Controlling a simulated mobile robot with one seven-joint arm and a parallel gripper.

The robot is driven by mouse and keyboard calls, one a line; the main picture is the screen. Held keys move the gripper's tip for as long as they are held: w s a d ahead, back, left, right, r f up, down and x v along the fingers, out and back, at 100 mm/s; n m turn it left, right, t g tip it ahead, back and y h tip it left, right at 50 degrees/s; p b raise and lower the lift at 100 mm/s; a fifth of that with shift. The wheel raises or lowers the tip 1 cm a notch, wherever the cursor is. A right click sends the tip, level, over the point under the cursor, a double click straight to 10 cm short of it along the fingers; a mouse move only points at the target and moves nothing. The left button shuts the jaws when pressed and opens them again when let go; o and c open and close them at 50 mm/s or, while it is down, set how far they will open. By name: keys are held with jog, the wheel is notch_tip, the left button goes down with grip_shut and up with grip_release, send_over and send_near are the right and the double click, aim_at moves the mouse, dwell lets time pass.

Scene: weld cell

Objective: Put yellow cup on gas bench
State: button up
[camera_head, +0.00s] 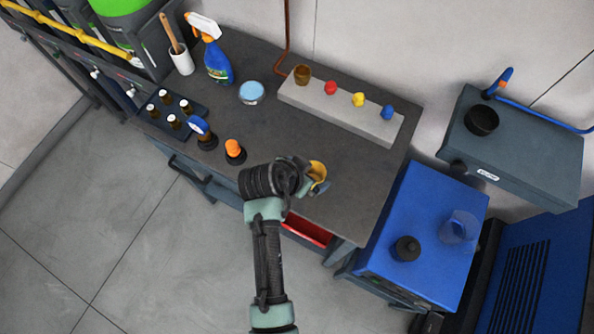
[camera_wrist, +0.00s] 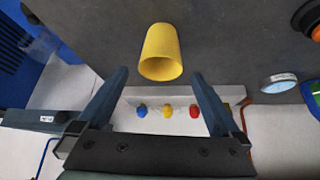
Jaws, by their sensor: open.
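The yellow cup (camera_head: 318,172) is at the front edge of the dark bench top (camera_head: 275,135), partly hidden by my gripper in the head view. In the wrist view the yellow cup (camera_wrist: 160,48) shows whole against the dark surface, its mouth towards my gripper. My gripper (camera_wrist: 159,76) is open, with its two fingertips apart to either side below the cup in the picture. Nothing is held between them. In the head view my gripper (camera_head: 303,178) is close beside the cup; whether they touch is hidden.
A grey block with coloured knobs (camera_head: 345,112) lies along the bench's back. A red drawer (camera_head: 307,230) shows below. A blue cabinet (camera_head: 425,220) stands right.

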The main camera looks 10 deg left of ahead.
jog(key=v, duration=0.9)
jog(key=w+r+n+t+y, duration=0.1)
jog(key=w+r+t, duration=0.2)
jog(key=w+r, duration=0.45)
jog(key=w+r+n+t+y, duration=0.1)
jog(key=w+r+t, duration=0.25)
jog(key=r, duration=0.65)
notch_tip(320, 180, up, 18)
jog(key=w+n+t, duration=0.1)
jog(key=w+t, duration=0.2)
jog(key=t, duration=0.2)
jog(key=s+d+r+n+t, duration=0.1)
jog(key=s+r+t, duration=0.2)
jog(key=r, duration=0.6)
jog(key=s+d+r+n+t, duration=0.1)
jog(key=s+d+r+t, duration=0.1)
jog(key=s+r, duration=0.3)
jog(key=s+d+r+n+t+y, duration=0.1)
jog(key=s+r+t, duration=0.4)
jog(key=r, duration=0.7)
jog(key=shift+d+r+b, duration=0.3)
jog(key=shift+d+b, duration=0.15)
jog(key=shift+d, duration=0.2)
jog(key=shift+s, duration=0.1)
